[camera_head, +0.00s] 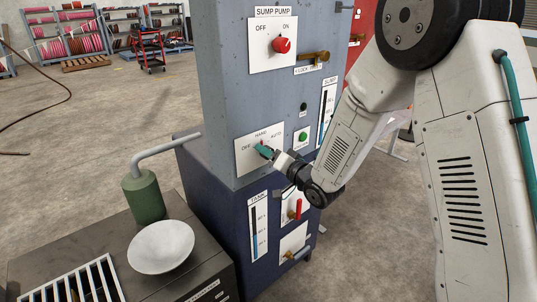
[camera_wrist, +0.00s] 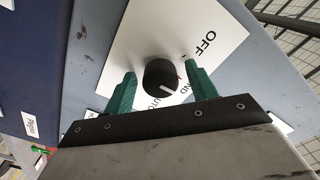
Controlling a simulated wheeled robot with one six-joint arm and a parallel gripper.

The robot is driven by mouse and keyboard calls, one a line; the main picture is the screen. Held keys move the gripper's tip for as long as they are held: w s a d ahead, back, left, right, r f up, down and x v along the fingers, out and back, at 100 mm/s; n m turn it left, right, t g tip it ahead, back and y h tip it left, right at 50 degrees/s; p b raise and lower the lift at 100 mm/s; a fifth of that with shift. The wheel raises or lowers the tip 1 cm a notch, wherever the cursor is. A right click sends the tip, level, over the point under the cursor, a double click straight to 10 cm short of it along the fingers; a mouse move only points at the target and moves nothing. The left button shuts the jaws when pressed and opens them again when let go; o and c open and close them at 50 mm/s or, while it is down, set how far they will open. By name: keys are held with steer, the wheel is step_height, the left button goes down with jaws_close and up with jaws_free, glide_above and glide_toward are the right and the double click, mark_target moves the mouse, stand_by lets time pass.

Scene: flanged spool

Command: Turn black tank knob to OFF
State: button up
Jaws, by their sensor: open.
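The black tank knob (camera_wrist: 158,74) is round and sits on a white plate (camera_wrist: 130,40) lettered OFF, HAND and AUTO. In the wrist view, a white line on the knob faces the HAND and AUTO lettering, away from OFF; its exact setting is hard to read. My gripper (camera_wrist: 160,72) is open, with one green finger on each side of the knob. A gap shows on both sides, and nothing is held. In the head view, my gripper (camera_head: 266,151) is at the plate (camera_head: 245,161) and mostly hides the knob.
A green button (camera_head: 302,137) is to the right. A red handle (camera_head: 295,208) is below. A white bowl (camera_head: 161,247) and green cylinder (camera_head: 142,196) stand at lower left.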

steer(key=shift+w+a, duration=0.15)
steer(key=shift+w, duration=0.05)
steer(key=shift+c, duration=0.4)
steer(key=c, duration=0.9)
steer(key=shift+n, duration=0.4)
steer(key=n, duration=0.5)
steer(key=shift+n, duration=0.3)
steer(key=n, duration=0.5)
steer(key=shift+n, duration=0.4)
